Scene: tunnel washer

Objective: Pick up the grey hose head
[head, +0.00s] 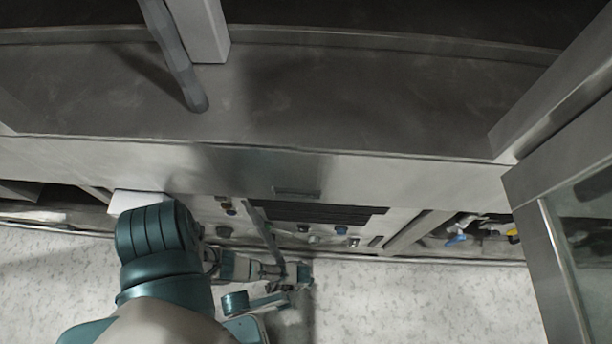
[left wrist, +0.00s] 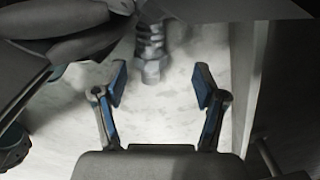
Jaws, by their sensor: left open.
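In the left wrist view the grey hose head (left wrist: 151,68) has a ribbed neck and a nut-like end. It appears at the upper middle, beyond and between the fingertips of my left gripper (left wrist: 160,80). The gripper is open, its two blue-padded fingers spread with nothing between the pads. No contact with the hose head shows. In the head view my left gripper (head: 288,286) is low, above the pale floor and in front of the machine's lower panel. A grey hose (head: 262,232) runs down the panel towards it; its end is hidden there. My right gripper is not in view.
The machine's grey ledge (head: 330,172) spans the head view above my arm. A grey tube (head: 180,60) ends over the upper surface. A framed glass door (head: 545,200) stands at the right. The speckled floor (head: 420,300) is clear right of my gripper.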

